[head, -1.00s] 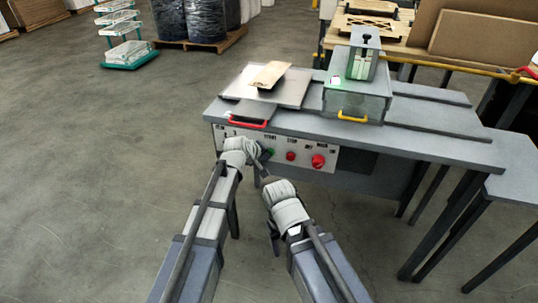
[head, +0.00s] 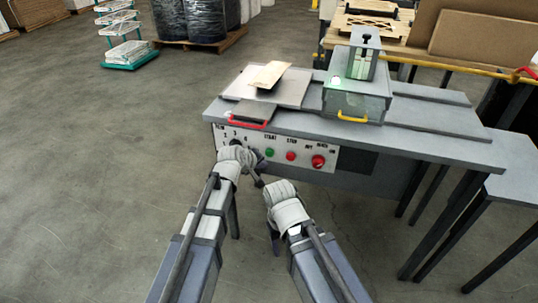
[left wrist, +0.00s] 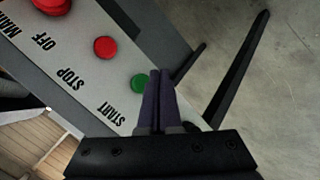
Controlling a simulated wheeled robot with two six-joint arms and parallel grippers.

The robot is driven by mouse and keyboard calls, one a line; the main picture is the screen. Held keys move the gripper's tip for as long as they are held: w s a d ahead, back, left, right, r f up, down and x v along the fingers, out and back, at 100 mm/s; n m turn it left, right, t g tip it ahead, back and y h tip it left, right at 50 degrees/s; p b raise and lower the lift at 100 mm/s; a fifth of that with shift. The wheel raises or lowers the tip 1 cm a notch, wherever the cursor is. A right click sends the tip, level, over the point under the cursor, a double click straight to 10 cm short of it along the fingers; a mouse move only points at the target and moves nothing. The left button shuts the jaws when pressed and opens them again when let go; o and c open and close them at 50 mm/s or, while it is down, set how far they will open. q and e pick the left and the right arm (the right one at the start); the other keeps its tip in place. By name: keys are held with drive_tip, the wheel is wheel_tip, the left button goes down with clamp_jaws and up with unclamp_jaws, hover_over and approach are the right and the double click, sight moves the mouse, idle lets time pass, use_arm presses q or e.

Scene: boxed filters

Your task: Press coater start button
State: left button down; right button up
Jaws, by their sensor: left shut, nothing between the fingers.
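The coater's white control panel (head: 343,160) is on the front of the grey bench. Its green START button (head: 270,152) is uncovered in the head view, left of the red STOP button (head: 291,156) and a larger red main knob (head: 318,161). My left gripper (head: 260,184) is shut and empty, just below and left of the green button. In the left wrist view its closed fingertips (left wrist: 158,74) appear beside the green button (left wrist: 140,83); contact cannot be told. My right gripper (head: 275,240) hangs low in front of the bench, its fingers mostly hidden.
A red-handled plate (head: 249,122) lies at the bench's left end. The coater housing (head: 357,98) with a yellow handle and a glowing light stands on top. A yellow rail (head: 430,63) runs behind.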

use_arm(q)
drive_tip(key=shift+s+a, duration=0.2)
drive_tip(key=shift+s, duration=0.35)
drive_tip(key=shift+s+a, duration=0.2)
drive_tip(key=shift+s, duration=0.35)
drive_tip(key=s+a+f+m+g+y, duration=0.3)
drive_tip(key=s+m+g, duration=0.15)
drive_tip(key=s, duration=0.85)
drive_tip(key=s+a+f+m+g+y, duration=0.2)
drive_tip(key=s+f+m+g+y, duration=0.3)
drive_tip(key=s, duration=0.8)
wheel_tip(320, 180, up, 20)
drive_tip(key=w+t+h+p, duration=0.1)
drive_tip(key=h+p, duration=0.1)
drive_tip(key=p, duration=1.6)
drive_tip(key=shift+r+m+p, duration=0.2)
drive_tip(key=shift+m+p, duration=0.15)
drive_tip(key=shift+p, duration=0.05)
